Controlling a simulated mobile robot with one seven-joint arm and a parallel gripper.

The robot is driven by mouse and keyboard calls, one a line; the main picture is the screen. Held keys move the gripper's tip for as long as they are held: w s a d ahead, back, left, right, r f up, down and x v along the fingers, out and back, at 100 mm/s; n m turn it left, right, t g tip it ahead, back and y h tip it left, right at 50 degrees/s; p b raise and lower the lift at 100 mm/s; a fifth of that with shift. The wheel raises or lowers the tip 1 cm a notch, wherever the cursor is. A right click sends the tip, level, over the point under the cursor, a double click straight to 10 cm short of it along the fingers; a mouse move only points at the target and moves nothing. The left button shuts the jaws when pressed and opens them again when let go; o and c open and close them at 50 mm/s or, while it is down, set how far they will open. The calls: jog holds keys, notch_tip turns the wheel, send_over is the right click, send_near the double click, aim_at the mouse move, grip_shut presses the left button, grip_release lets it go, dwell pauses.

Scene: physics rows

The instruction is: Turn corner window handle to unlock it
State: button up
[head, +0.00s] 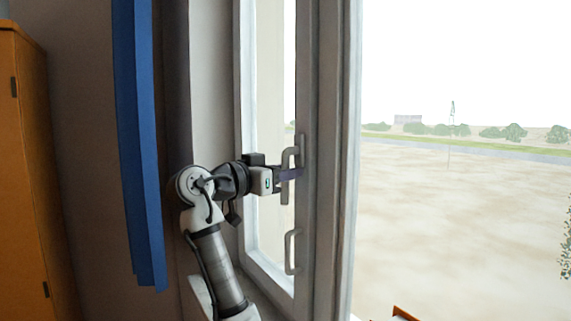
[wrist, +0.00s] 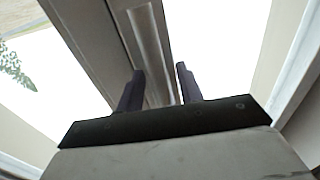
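The window (head: 306,230) has a pale frame with two light grey handles on its upright. The upper handle (head: 287,160) stands roughly vertical. The lower handle (head: 290,252) is a bracket-shaped pull below it. My gripper (head: 290,174) reaches in from the left at the upper handle, its dark purple fingers overlapping it in the head view. In the wrist view my gripper (wrist: 160,68) has its two fingers clearly apart. A pale bar and frame profile show ahead of the gap. I cannot tell whether the handle lies between the fingers or touches them.
A blue curtain-like strip (head: 138,140) hangs on the wall to the left. An orange cabinet (head: 22,170) stands at the far left. A small orange edge (head: 404,313) shows at the bottom right. Outside the glass is open sandy ground.

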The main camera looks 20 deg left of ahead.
jog(key=shift+w+d, duration=0.2)
jog(key=shift+w, duration=0.1)
grip_shut()
